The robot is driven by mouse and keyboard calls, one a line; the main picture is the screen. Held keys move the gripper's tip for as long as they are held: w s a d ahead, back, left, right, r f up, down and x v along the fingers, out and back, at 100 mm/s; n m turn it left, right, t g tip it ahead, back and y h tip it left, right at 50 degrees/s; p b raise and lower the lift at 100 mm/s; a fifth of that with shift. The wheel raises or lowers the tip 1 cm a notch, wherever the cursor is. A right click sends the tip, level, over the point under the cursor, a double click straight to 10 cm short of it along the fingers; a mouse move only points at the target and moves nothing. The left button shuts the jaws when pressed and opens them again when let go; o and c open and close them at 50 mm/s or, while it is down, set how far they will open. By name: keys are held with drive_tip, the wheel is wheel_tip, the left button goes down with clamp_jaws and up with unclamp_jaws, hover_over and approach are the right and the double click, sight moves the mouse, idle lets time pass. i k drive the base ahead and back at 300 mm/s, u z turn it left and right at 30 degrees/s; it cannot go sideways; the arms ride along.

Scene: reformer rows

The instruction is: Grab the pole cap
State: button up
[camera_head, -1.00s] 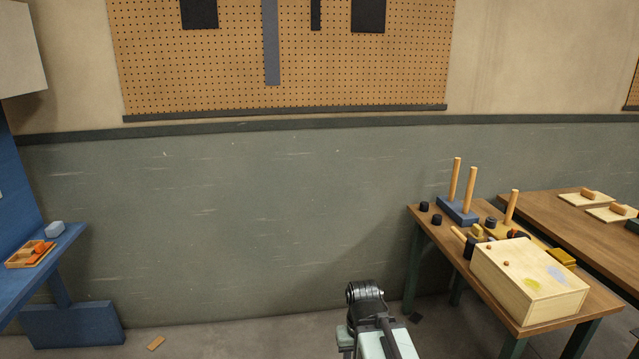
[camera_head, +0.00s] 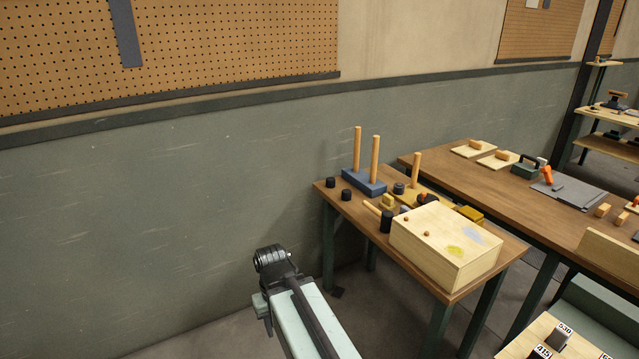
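Several small black cap-like pieces lie on a small wooden table to the right. One black cap (camera_head: 330,182) and a second black cap (camera_head: 346,195) sit near its left edge, beside a blue base (camera_head: 366,186) with two upright wooden poles. I cannot tell which piece is the pole cap. Another dark cap (camera_head: 398,188) sits near a single upright pole (camera_head: 415,170). My arm reaches up from the bottom, left of the table and apart from it. Its dark end (camera_head: 272,258) shows, but the fingers cannot be made out, and nothing held is visible.
A pale wooden box (camera_head: 425,255) takes up the small table's (camera_head: 470,292) front. A longer wooden table (camera_head: 440,165) adjoins on the right. Numbered blocks stand on a board (camera_head: 520,340) at bottom right. Floor left of the small table is clear.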

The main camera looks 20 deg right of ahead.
sight(346, 194)
drive_tip(key=z, duration=1.1)
drive_tip(key=k, duration=0.3)
drive_tip(key=u, duration=1.2)
drive_tip(key=i, duration=2.35)
drive_tip(key=u, duration=0.1)
